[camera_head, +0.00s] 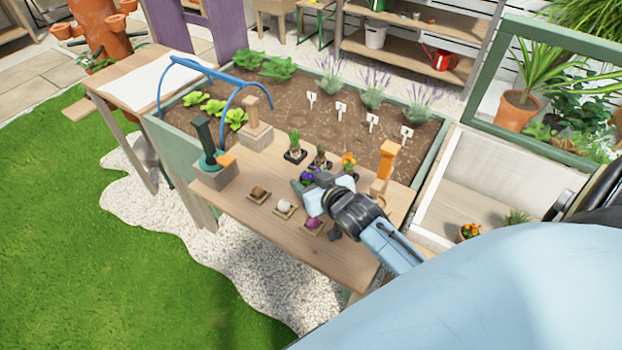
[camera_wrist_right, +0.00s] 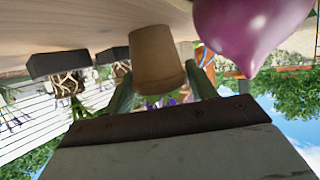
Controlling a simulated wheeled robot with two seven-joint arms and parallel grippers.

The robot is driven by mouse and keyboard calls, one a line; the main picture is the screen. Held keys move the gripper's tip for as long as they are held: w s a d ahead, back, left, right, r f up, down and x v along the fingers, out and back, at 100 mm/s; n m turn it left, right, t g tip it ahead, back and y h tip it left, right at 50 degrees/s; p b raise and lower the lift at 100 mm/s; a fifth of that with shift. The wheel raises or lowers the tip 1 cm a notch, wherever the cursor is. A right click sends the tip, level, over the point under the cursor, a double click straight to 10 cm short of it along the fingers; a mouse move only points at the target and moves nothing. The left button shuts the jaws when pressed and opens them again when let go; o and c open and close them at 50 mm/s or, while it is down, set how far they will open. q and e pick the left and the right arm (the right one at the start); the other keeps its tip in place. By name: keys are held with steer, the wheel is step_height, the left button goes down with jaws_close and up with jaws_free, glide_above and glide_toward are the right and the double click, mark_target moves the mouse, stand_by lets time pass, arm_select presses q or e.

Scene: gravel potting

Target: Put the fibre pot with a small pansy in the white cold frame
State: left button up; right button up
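The fibre pot (camera_wrist_right: 157,58) is brown and tapered, and shows upside down in the right wrist view, with purple pansy flowers (camera_wrist_right: 168,101) behind it. In the head view the purple pansy (camera_head: 307,176) shows at the tip of my right gripper (camera_head: 306,187), over the wooden table; its pot is mostly hidden there. The gripper's green fingers (camera_wrist_right: 160,85) lie against both sides of the pot. I cannot tell whether its base is off the table. The white cold frame (camera_head: 470,178) stands open at the right, its green-framed lid (camera_head: 560,40) raised. My left gripper is not in view.
Bulbs on small trays, including a purple one (camera_head: 314,223), lie near the gripper. Black-potted seedlings (camera_head: 295,153) and an orange flower (camera_head: 348,161) stand behind. An orange-handled tool (camera_head: 385,160) stands upright nearby. The cold frame holds an orange-flowered plant (camera_head: 470,230) and a green one (camera_head: 516,217).

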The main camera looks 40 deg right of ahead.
steer(key=shift+o, duration=1.4)
steer(key=shift+r, duration=0.1)
